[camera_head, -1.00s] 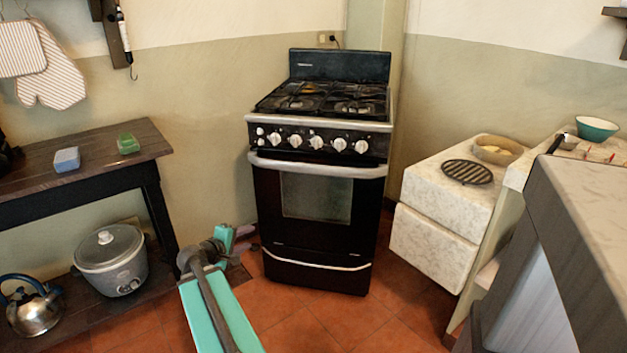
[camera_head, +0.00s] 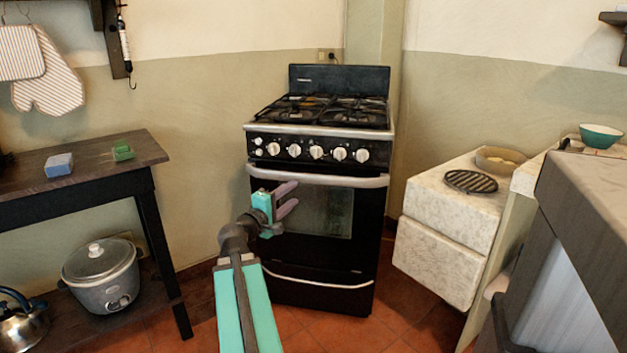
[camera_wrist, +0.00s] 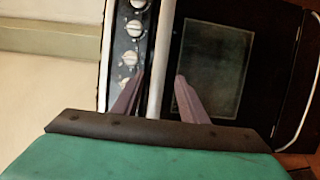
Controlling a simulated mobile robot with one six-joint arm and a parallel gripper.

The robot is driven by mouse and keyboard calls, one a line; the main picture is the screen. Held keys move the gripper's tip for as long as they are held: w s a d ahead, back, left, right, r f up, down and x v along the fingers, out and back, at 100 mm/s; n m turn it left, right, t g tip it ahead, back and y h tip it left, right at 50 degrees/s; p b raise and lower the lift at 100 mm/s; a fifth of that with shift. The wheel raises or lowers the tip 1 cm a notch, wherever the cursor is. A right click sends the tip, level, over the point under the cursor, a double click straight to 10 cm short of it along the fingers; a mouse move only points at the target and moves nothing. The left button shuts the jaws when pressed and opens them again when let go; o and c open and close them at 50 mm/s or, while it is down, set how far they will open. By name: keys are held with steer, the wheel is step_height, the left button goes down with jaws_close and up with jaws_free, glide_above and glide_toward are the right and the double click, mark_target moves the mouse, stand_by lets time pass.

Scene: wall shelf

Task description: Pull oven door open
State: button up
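The black oven (camera_head: 318,225) stands against the wall with its door shut. Its light metal door handle (camera_head: 330,180) runs across the top of the door, below the white knobs. My gripper (camera_head: 291,199) is in front of the upper left part of the door, just below the handle in the head view. In the wrist view the handle (camera_wrist: 160,70) runs lengthwise between the two open purple fingers (camera_wrist: 152,95). The fingers do not touch the handle there, and how far they are from it is hard to tell. The door window (camera_wrist: 215,65) lies right of the handle.
A dark table (camera_head: 90,195) with a blue sponge (camera_head: 59,165) and a green block (camera_head: 123,151) is at left, a rice cooker (camera_head: 102,272) below. White stone blocks (camera_head: 440,255) and a grey counter (camera_head: 590,185) stand at right. Floor in front of the oven is open.

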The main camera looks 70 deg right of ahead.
mark_target(312, 179)
steer(key=shift+s+d+b, duration=0.4)
steer(key=shift+d+b, duration=0.05)
steer(key=shift+d, duration=1.8)
steer(key=shift+s+d+b, duration=0.4)
steer(key=shift+d+b, duration=0.05)
steer(key=shift+d, duration=1.85)
steer(key=shift+s+d+b, duration=0.4)
steer(key=shift+d+b, duration=0.05)
steer(key=shift+d, duration=1.8)
